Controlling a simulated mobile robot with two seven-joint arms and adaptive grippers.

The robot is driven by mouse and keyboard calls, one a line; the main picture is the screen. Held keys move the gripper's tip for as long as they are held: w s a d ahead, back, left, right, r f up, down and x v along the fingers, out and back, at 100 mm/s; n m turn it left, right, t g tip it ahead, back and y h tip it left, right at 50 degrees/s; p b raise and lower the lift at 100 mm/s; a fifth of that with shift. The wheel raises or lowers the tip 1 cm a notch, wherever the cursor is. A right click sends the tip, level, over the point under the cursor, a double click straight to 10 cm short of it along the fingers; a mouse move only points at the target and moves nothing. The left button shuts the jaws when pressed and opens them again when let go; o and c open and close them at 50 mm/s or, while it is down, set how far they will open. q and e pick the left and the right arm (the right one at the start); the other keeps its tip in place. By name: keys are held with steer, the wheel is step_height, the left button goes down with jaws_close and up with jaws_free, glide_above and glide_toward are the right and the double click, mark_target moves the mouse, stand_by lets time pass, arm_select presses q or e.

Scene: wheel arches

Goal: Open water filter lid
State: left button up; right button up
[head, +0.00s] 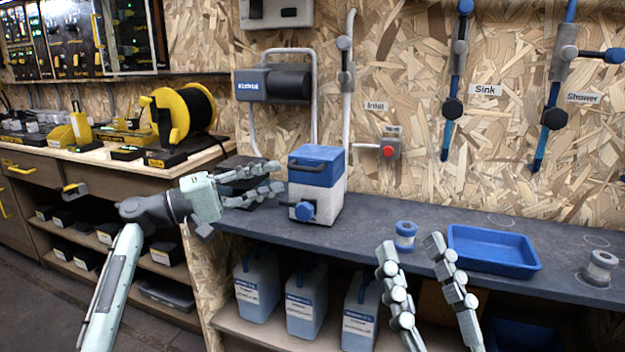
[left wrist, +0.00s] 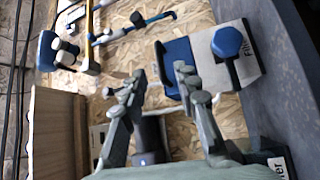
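The water filter (head: 316,205) is a white box with a blue lid (head: 315,172) on top and a blue knob (head: 304,211) low on its front. It stands upright on the grey counter, and its lid looks closed. In the left wrist view the filter's white body (left wrist: 250,70) appears on its side, with the blue lid (left wrist: 178,55) just beyond the fingertips. My left gripper (head: 279,176) is open and empty, just left of the filter at about lid height. It also shows in the left wrist view (left wrist: 160,74). My right gripper (head: 410,243) is open and empty in front of the counter.
A blue tray (head: 492,266), a small blue-and-white fitting (head: 404,236) and another fitting (head: 599,268) are on the counter (head: 366,222). Blue-grey canisters (head: 305,305) stand on the shelf below. A vertical pipe (head: 347,110) runs behind the filter. A red button (head: 388,151) is on the wall.

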mark_target(299, 170)
arm_select(q)
steer(key=x, duration=0.7)
steer(key=shift+w+d, duration=0.1)
steer(key=shift+d, duration=0.1)
jaws_close()
